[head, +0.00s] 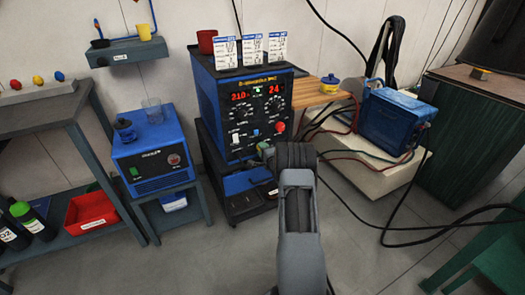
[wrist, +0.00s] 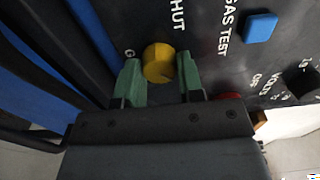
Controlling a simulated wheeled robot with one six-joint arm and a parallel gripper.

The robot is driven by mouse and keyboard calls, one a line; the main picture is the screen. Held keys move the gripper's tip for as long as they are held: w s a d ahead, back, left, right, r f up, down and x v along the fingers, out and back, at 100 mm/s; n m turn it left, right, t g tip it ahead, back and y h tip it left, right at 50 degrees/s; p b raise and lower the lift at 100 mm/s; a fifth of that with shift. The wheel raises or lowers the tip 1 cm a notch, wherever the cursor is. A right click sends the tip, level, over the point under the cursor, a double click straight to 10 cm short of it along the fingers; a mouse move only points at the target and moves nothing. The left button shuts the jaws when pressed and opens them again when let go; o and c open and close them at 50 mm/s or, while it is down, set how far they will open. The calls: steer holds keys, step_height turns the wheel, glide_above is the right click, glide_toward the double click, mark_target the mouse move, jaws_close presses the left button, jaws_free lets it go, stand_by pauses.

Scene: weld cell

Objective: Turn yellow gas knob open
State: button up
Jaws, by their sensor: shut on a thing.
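The yellow gas knob (wrist: 158,62) is on the dark panel of the welding machine, in the upper middle of the wrist view. My gripper (wrist: 160,75) has its two green fingers on either side of the knob and is shut on it. Printed words "SHUT" and "GAS TEST" show on the panel close by, with a partly hidden "G" at the left finger. In the head view, my gripper (head: 266,153) is at the lower front of the blue welding machine (head: 210,92), and my arm hides the knob there.
A blue button (wrist: 260,27) and a red part (wrist: 229,97) sit on the panel near my right finger. In the head view, cables run across the floor at right, a blue box (head: 388,120) stands on a pale platform, and a smaller blue unit (head: 150,165) stands left.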

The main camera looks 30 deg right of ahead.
steer(key=o, duration=0.9)
steer(key=s+a+p, duration=0.2)
steer(key=s+p, duration=0.1)
steer(key=s, duration=1)
steer(key=shift+s, duration=0.35)
